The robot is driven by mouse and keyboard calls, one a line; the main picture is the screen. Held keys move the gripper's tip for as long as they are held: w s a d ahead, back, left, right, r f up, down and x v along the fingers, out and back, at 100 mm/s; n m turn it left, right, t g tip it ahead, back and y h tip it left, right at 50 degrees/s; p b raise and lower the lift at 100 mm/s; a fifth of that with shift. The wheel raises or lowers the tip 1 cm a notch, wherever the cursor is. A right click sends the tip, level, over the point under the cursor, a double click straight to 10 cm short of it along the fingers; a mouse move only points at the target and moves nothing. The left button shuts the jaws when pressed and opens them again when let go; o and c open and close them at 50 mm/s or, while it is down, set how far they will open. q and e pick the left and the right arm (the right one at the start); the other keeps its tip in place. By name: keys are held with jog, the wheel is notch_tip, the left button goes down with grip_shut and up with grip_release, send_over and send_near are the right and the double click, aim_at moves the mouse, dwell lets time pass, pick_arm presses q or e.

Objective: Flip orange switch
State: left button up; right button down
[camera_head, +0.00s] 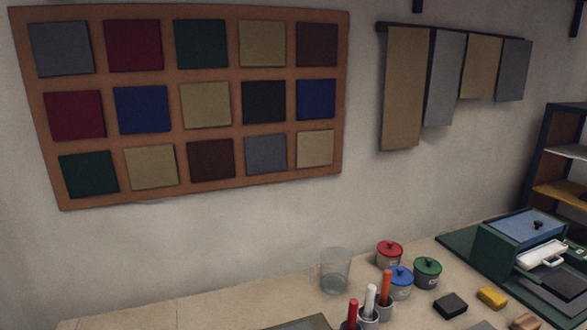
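An orange upright stick (386,286) stands in a small grey cup-like base on the table, at the lower middle of the head view. It is the only clearly orange upright part among the table items; whether it is a switch I cannot tell. A white stick (370,298) and a red stick (352,313) stand in similar bases to its left, in a slanting row. The bottom of the row is cut off by the picture edge. Neither of my grippers shows in this view.
A clear glass (335,270) and lidded pots, red (389,253), blue (400,281) and green (427,272), stand close behind and right. A black block (450,305), a yellow block (492,298) and a green machine (497,255) lie further right. The table's left (200,312) is bare.

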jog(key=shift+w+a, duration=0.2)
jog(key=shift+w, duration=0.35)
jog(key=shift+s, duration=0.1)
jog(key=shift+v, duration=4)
